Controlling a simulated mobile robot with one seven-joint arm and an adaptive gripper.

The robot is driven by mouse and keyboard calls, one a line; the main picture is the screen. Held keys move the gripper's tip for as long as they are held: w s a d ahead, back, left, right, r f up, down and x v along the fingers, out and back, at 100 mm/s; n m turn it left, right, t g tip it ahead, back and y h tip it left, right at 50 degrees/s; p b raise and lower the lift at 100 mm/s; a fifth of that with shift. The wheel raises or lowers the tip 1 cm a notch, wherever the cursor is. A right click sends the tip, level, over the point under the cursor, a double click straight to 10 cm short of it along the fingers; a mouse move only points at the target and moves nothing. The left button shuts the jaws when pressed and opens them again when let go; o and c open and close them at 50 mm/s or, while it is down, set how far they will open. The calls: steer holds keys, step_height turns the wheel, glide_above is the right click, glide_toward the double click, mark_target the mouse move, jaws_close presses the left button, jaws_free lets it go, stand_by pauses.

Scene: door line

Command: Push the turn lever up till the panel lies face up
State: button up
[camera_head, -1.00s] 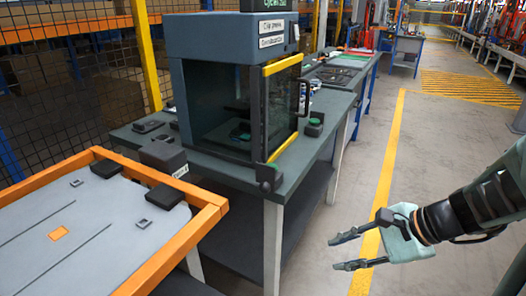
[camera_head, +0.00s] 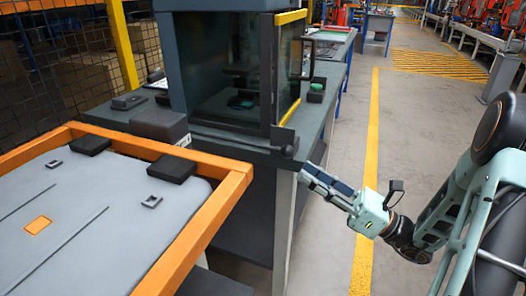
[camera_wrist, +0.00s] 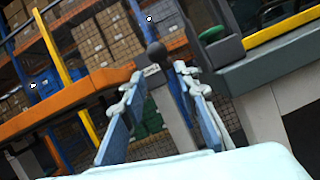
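The grey panel (camera_head: 95,215) lies in an orange frame (camera_head: 215,210) at the left of the head view, its visible side marked with two dark lines and an orange square. I cannot tell whether this is its face. A dark ball knob (camera_head: 288,151), likely the turn lever's end, shows near the bench corner. It also shows in the wrist view (camera_wrist: 155,49), beyond and between my fingertips. The lever's shaft is not clear. My gripper (camera_head: 306,176) is open and empty, just right of and below the knob in the head view, apparently not touching it.
A dark cabinet (camera_head: 215,70) with a glass door and yellow edging stands on the grey bench (camera_head: 325,118). A dark labelled box (camera_head: 160,125) sits between panel and cabinet. The aisle floor (camera_head: 420,110) at the right is open. A mesh fence and shelves stand behind.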

mark_target(268, 147)
steer(key=b+x, duration=0.2)
steer(key=x, duration=1)
jaws_close()
